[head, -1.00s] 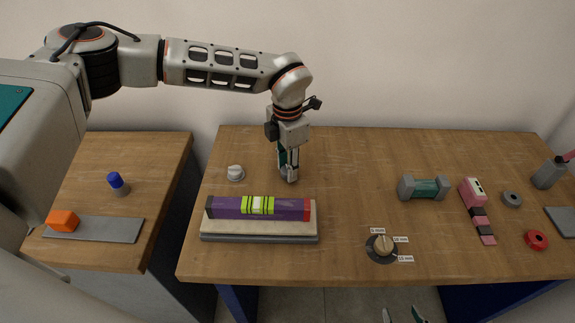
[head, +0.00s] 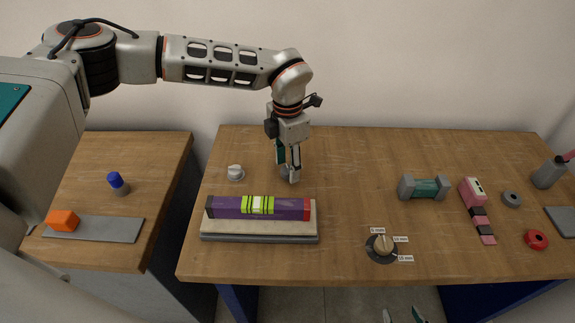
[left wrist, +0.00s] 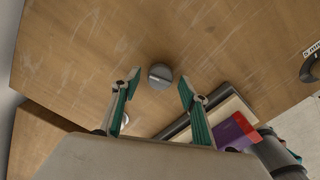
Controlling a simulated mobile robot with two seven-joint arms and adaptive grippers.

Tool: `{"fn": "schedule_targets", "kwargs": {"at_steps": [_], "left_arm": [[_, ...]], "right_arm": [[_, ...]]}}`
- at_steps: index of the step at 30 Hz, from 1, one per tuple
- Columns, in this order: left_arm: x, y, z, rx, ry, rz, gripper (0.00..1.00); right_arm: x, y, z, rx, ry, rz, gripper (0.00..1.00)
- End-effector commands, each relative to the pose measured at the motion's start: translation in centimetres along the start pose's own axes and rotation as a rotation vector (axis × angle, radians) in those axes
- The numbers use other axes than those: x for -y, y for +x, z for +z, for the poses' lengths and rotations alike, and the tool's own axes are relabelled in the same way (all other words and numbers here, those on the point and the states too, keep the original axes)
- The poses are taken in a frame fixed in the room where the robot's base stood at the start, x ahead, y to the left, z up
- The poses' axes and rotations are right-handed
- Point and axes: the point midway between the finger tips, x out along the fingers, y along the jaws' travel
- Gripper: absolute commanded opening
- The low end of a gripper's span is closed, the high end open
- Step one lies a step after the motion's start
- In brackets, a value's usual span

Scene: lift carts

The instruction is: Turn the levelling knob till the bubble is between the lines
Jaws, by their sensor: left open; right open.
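A purple level (head: 285,209) with a lime vial (head: 257,206) and a red end lies on a pale slab on the bench. Dark lines and a pale patch show in the vial, but the bubble's place between the lines is too small to tell. A grey round knob (left wrist: 160,76) with a raised bar stands behind the level. My left gripper (head: 288,178) points down over this knob, open, one finger on each side of it in the left wrist view; the gripper partly hides it in the head view. My right gripper (head: 403,316) is open and empty at the bottom edge.
A white knob (head: 236,172) stands left of my left gripper. A dial (head: 382,249) with mm labels is at the front. A teal-and-grey block (head: 424,188), a pink tool (head: 476,208) and a red ring (head: 536,240) lie right. The bench middle is clear.

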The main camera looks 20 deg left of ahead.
Motion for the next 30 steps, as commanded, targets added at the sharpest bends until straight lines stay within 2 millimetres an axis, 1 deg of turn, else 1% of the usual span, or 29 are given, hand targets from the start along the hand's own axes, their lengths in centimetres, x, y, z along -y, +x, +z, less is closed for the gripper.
{"fn": "schedule_targets", "kwargs": {"at_steps": [5, 9, 15, 18, 21, 30], "left_arm": [[-0.1, -3.1, 0.1, 0.004, -0.001, 0.004, 0.44], [-0.1, -6.1, 0.1, 0.004, -0.001, 0.003, 0.44], [-0.1, -9.5, 0.0, 0.002, -0.001, 0.002, 0.44], [-0.1, -10.6, 0.1, 0.002, -0.001, 0.003, 0.44], [-0.1, -11.1, 0.0, 0.001, 0.0, 0.002, 0.44], [0.0, -11.3, 0.0, 0.0, 0.0, 0.001, 0.44]], "right_arm": [[0.1, 0.0, -0.1, -0.002, 0.002, -0.001, 0.44], [0.1, 0.0, -0.1, -0.003, 0.002, -0.001, 0.44], [0.1, 0.0, -0.2, -0.003, 0.003, -0.001, 0.44], [0.1, 0.0, -0.2, -0.003, 0.003, -0.001, 0.44], [0.1, 0.0, -0.2, -0.003, 0.003, -0.001, 0.44], [0.1, 0.0, -0.2, -0.004, 0.003, -0.001, 0.44]]}}
